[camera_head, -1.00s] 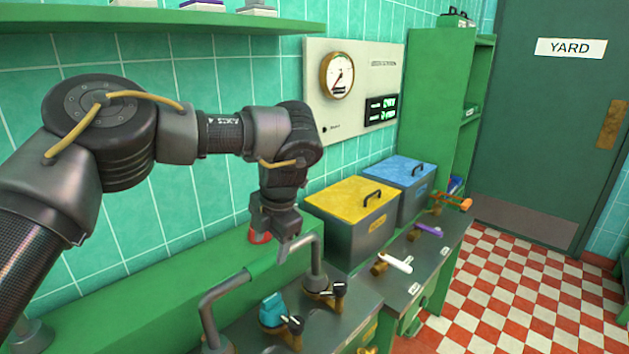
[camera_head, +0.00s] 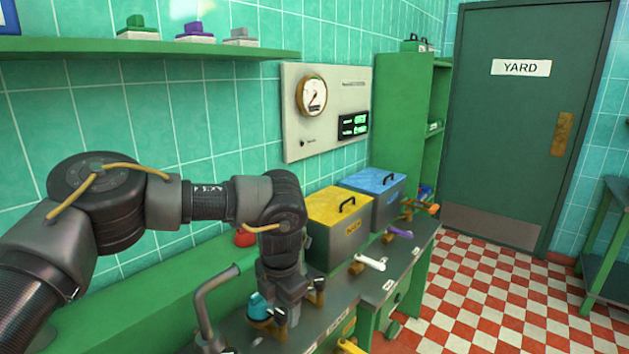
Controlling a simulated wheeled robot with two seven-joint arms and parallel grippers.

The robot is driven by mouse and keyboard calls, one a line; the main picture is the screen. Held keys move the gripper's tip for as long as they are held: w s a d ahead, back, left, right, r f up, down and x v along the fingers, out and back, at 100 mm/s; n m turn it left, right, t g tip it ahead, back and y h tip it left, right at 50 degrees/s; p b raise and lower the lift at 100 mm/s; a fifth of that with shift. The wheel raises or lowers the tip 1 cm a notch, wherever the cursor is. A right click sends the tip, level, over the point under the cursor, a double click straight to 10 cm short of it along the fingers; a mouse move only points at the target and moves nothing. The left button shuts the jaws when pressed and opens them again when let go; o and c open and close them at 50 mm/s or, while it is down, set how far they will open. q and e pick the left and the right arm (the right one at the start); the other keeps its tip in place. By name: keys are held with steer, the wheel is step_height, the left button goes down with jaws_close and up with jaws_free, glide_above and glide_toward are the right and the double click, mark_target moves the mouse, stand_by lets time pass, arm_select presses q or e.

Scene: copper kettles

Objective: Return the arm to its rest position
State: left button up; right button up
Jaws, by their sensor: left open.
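My left arm comes in from the left, bent at the elbow, with its wrist hanging down over the counter. My left gripper (camera_head: 284,308) points down at the front of the counter (camera_head: 336,308), among the valve fittings. It is open, with no object visible in it. A teal-handled valve (camera_head: 259,307) shows just left of it, and a dark valve knob (camera_head: 319,284) just right. I cannot tell whether the fingers touch either one. The gripper hides part of the pipework behind it. My right gripper is out of view.
A bent grey pipe (camera_head: 205,305) stands left of the gripper. A yellow-lidded box (camera_head: 337,232) and a blue-lidded box (camera_head: 381,196) stand behind it. A gauge panel (camera_head: 325,113) is on the wall. Checkered floor (camera_head: 500,300) lies clear to the right.

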arm_select(q)
steer(key=s+d+f+g+h, duration=0.1)
steer(key=s+d+f+h, duration=0.1)
steer(key=s+d+f, duration=0.4)
steer(key=s+d+f+h, duration=0.3)
steer(key=s+d+f, duration=0.1)
steer(key=d, duration=0.4)
steer(key=s+d+r+n+h, duration=0.3)
steer(key=s+d+n+h, duration=0.55)
steer(key=d, duration=0.35)
steer(key=w+a+f+n+t+y, duration=0.1)
steer(key=a+f+n+t+y, duration=0.25)
steer(key=a+n, duration=0.8)
steer(key=w+a+f+n+t+y, duration=0.25)
steer(key=a+f+n+t, duration=0.2)
steer(key=a+n, duration=0.65)
steer(key=s+a+f+n+g+y, duration=0.25)
steer(key=s+a+f+n, duration=0.3)
steer(key=s+a, duration=0.45)
steer(key=s+a+f+n+g+y, duration=0.2)
steer(key=s+a+f+n+y, duration=0.2)
steer(key=s+a+n, duration=0.45)
step_height(320, 180, down, 26)
steer(key=s+a+m+g, duration=0.2)
steer(key=a, duration=0.1)
steer(key=s+a+f, duration=0.2)
steer(key=s+f, duration=1.4)
steer(key=shift+s+a+f+g+y, duration=0.15)
steer(key=shift+s+g+y, duration=0.15)
steer(key=shift+g, duration=0.15)
